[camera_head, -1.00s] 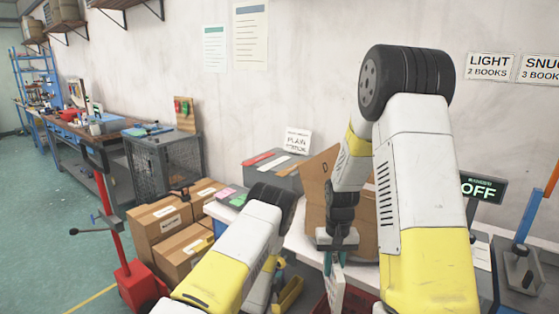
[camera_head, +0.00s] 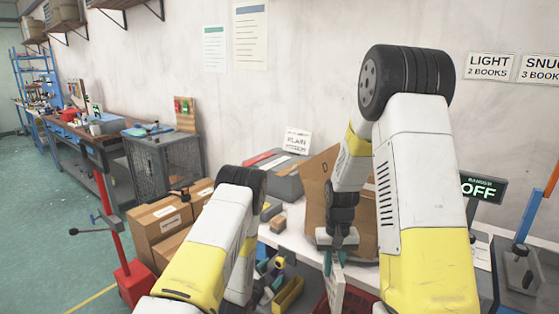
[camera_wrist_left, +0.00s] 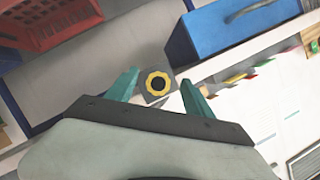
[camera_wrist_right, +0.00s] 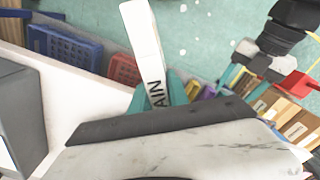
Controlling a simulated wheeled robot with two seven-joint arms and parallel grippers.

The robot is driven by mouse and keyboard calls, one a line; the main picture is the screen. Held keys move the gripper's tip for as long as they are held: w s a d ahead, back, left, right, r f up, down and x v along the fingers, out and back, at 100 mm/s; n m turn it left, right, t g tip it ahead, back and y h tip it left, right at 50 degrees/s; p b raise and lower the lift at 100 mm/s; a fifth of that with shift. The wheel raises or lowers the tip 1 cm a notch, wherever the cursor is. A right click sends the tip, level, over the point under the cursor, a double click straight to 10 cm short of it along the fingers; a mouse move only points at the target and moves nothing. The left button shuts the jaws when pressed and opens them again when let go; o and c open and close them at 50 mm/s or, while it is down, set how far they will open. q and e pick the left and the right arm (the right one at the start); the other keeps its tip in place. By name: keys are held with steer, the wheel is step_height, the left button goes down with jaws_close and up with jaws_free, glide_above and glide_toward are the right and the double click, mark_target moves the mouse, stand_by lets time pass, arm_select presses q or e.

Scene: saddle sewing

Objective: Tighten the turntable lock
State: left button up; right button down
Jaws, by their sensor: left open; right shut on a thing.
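A yellow scalloped ring with a dark centre (camera_wrist_left: 158,83) sits on a small grey block in the left wrist view. It lies between the spread fingertips of my left gripper (camera_wrist_left: 160,92), but I cannot tell whether it is the turntable lock or how far off it is. That gripper is open with nothing held; its teal fingers also show in the right wrist view (camera_wrist_right: 240,80). My right gripper (camera_wrist_right: 158,97) is shut on a white card (camera_wrist_right: 146,45) lettered "AIN".
A blue box (camera_wrist_left: 230,30) and a red crate (camera_wrist_left: 50,22) lie beyond my left fingers. A brown board (camera_head: 318,195) and a grey box (camera_head: 286,181) stand on the white bench (camera_head: 290,238). Cardboard boxes (camera_head: 160,220) and a red stand (camera_head: 112,215) are at the left.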

mark_target(278, 264)
arm_select(q)
steer(key=shift+w+a+r+n+g+h, duration=0.15)
steer(key=shift+n+g+h, duration=0.1)
steer(key=shift+n, duration=0.3)
steer(key=shift+a+n+g+h, duration=0.1)
steer(key=shift+n+g+h, duration=0.15)
steer(key=shift+n, duration=0.3)
steer(key=shift+d+n+g+h, duration=0.2)
steer(key=shift+n+g+h, duration=0.2)
steer(key=shift+n, duration=0.5)
steer(key=n+g+h, duration=0.1)
steer(key=n+h, duration=0.1)
steer(key=n, duration=0.1)
steer(key=shift+n+g, duration=0.3)
steer(key=shift+w+d, duration=0.75)
steer(key=shift+w, duration=0.25)
steer(key=shift+w+d, duration=0.7)
steer(key=shift+w, duration=0.25)
